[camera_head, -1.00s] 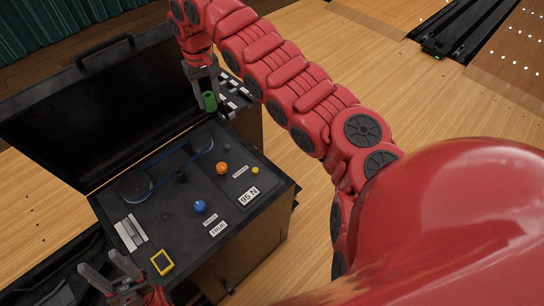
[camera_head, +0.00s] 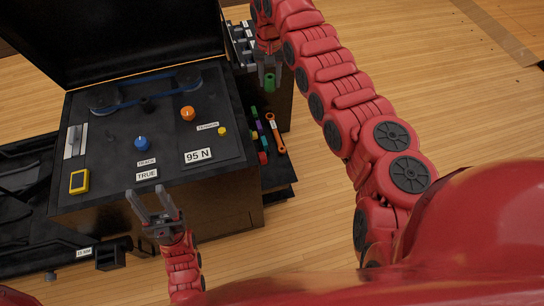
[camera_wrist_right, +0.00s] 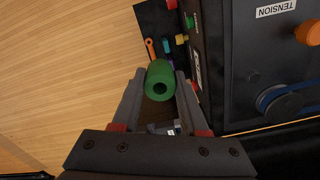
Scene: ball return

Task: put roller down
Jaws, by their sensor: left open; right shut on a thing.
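The green roller (camera_head: 269,83) is a short cylinder with a hole through its middle. My right gripper (camera_head: 268,72) is shut on it and holds it raised near the machine's back right side. In the right wrist view the roller (camera_wrist_right: 159,80) sits between both fingers, with its holed end showing. My left gripper (camera_head: 155,206) is open and empty in front of the machine's front edge. The black machine (camera_head: 120,190) has its lid up, and its top carries a blue belt (camera_head: 150,92) around two pulleys.
A side tray (camera_head: 275,178) at the machine's right holds an orange wrench (camera_head: 276,133) and several small coloured parts. A rack with pale labels (camera_head: 241,45) stands behind it. Orange (camera_head: 188,113) and blue (camera_head: 142,143) knobs stick up from the panel. Wooden floor is clear at right.

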